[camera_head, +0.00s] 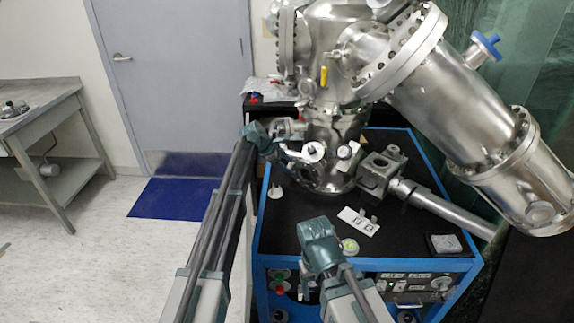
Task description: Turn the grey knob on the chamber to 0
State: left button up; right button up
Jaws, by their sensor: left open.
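The steel vacuum chamber (333,130) stands on a black-topped cart with blue edges. A light grey round knob (313,152) sits low on the chamber's front left side. My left gripper (290,148) is open at the knob's left side, with its arm reaching in from the lower left. I cannot tell whether its fingers touch the knob, and the knob's markings are too small to read. My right gripper (319,229) is over the cart's front, below and apart from the knob. Its fingers are not clear behind the teal wrist.
A steel tube (440,207) extends right from the chamber's base. A white plate (358,221), a small round dish (349,246) and a grey square block (445,244) lie on the cart top. A control panel (415,282) is on the cart's front. A workbench (45,130) stands far left.

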pick_arm(q)
jog(key=p+v, duration=1.1)
jog(key=v, duration=0.2)
jog(key=shift+a+r, duration=0.2)
jog(key=shift+r, duration=0.1)
jog(key=shift+s, duration=0.15)
